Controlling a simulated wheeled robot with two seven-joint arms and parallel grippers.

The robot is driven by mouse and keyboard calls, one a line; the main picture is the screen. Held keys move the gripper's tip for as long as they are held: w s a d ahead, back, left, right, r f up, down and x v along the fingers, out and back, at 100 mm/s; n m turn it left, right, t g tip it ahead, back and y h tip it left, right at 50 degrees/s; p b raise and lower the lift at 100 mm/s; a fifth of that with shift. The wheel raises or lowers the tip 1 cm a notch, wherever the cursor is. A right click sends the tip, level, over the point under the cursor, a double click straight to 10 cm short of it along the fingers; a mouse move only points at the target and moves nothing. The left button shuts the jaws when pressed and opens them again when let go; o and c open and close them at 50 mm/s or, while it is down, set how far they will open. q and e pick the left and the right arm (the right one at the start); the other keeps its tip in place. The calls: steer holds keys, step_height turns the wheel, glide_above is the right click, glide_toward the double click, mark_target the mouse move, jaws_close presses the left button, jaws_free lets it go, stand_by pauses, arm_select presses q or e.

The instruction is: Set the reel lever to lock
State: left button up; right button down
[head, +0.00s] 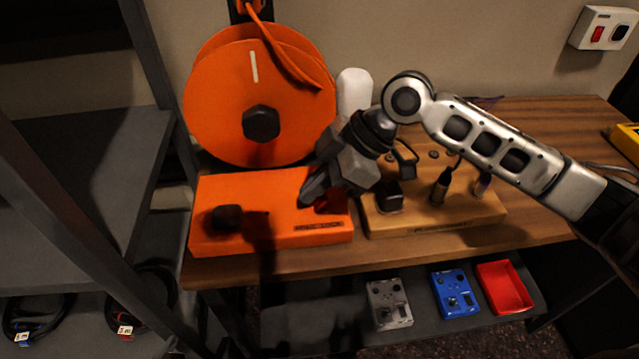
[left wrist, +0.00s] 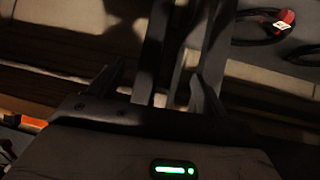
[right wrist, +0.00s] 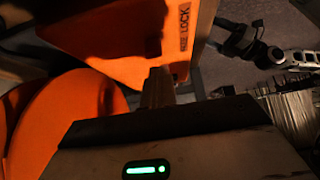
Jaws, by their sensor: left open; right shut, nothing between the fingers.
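The orange reel (head: 230,100) stands upright at the back left of the desk. The orange base box (head: 275,235) in front of it has a black knob (head: 226,217) on its left part and a label (head: 317,227) along its front right. In the right wrist view the label (right wrist: 184,40) reads LOCK. My right gripper (head: 311,197) is shut and empty, low over the box's right part; its fingers also show in the right wrist view (right wrist: 157,88). I cannot make out the lever apart from the dark fingers. My left gripper (left wrist: 157,88) is open and empty, away from the reel.
A wooden board (head: 440,215) with black fittings stands right of the box. A white rounded object (head: 354,92) is behind my right gripper. A grey pedal (head: 389,303), a blue pedal (head: 455,294) and a red tray (head: 506,288) lie below. Grey shelving (head: 75,185) stands at left.

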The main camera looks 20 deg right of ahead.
steer(key=shift+d+r+p, duration=0.1)
steer(key=shift+r+p, duration=0.75)
steer(key=shift+p, duration=0.1)
arm_select(q)
steer(key=shift+s+r, duration=0.3)
steer(key=shift+r, duration=0.55)
steer(key=shift+w, duration=0.1)
steer(key=p, duration=0.3)
steer(key=shift+a+r, duration=0.2)
arm_select(e)
steer(key=d+f+v, duration=0.1)
steer(key=v, duration=0.9)
arm_select(q)
steer(key=shift+r, duration=0.1)
arm_select(e)
steer(key=shift+s, duration=0.1)
